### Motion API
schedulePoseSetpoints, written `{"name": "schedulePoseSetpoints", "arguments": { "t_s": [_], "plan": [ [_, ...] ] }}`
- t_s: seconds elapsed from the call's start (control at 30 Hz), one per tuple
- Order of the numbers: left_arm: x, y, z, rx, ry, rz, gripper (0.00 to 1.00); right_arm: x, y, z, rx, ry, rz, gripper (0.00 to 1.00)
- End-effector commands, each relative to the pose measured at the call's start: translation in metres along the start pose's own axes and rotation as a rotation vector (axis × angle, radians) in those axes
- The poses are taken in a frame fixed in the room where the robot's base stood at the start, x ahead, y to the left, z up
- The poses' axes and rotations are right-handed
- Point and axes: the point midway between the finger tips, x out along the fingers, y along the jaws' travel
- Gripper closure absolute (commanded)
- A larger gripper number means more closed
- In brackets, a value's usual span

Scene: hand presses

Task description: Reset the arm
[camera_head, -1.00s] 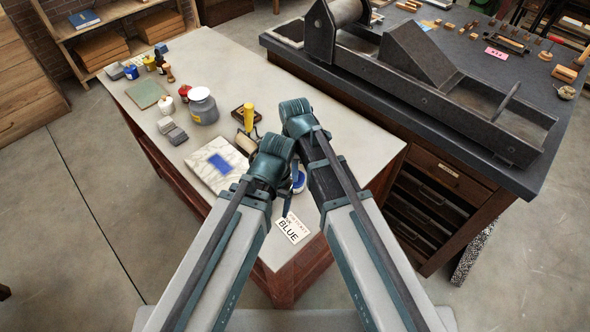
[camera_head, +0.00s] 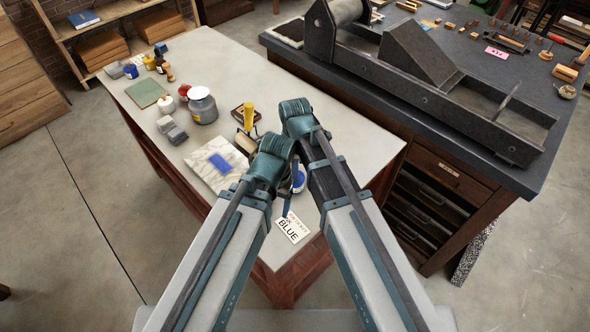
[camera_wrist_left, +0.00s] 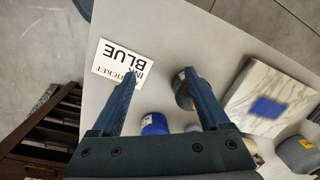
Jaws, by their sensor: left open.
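My left gripper (camera_wrist_left: 160,82) is open and empty above the pale table (camera_head: 215,55) in the left wrist view. In the head view the card (camera_head: 291,228) lies near the table's front end. My left arm's wrist (camera_head: 270,162) hides most of the left gripper there. My right arm's wrist (camera_head: 297,117) is just above and right of it, and its jaws are hidden. A blue-labelled container (camera_wrist_left: 153,124) and a dark round item (camera_wrist_left: 183,92) stand near the left fingers.
A white marbled slab (camera_head: 205,172) with a blue patch lies left of my arms. A grey jar (camera_head: 202,106), a yellow-handled tool (camera_head: 248,116) and small bottles stand farther back. A dark press (camera_head: 440,95) stands on the bench at right. The table's front-left edge is clear.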

Motion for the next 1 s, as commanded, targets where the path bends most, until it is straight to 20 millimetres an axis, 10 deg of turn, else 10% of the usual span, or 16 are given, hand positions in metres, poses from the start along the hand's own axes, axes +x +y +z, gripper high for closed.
{"name": "schedulePoseSetpoints", "arguments": {
  "t_s": [0.2, 0.43, 0.6, 1.0],
  "plan": [
    [0.0000, 0.0000, 0.0000, 0.000, 0.000, 0.000, 0.22, 0.0000, 0.0000, 0.0000, 0.000, 0.000, 0.000, 0.41],
    [0.0000, 0.0000, 0.0000, 0.000, 0.000, 0.000, 0.22, 0.0000, 0.0000, 0.0000, 0.000, 0.000, 0.000, 0.39],
    [0.0000, 0.0000, 0.0000, 0.000, 0.000, 0.000, 0.22, 0.0000, 0.0000, 0.0000, 0.000, 0.000, 0.000, 0.11],
    [-0.0036, -0.0003, 0.0002, 0.000, 0.000, 0.000, 0.22, -0.0036, -0.0001, 0.0000, 0.000, 0.000, 0.000, 0.11]
  ]
}}
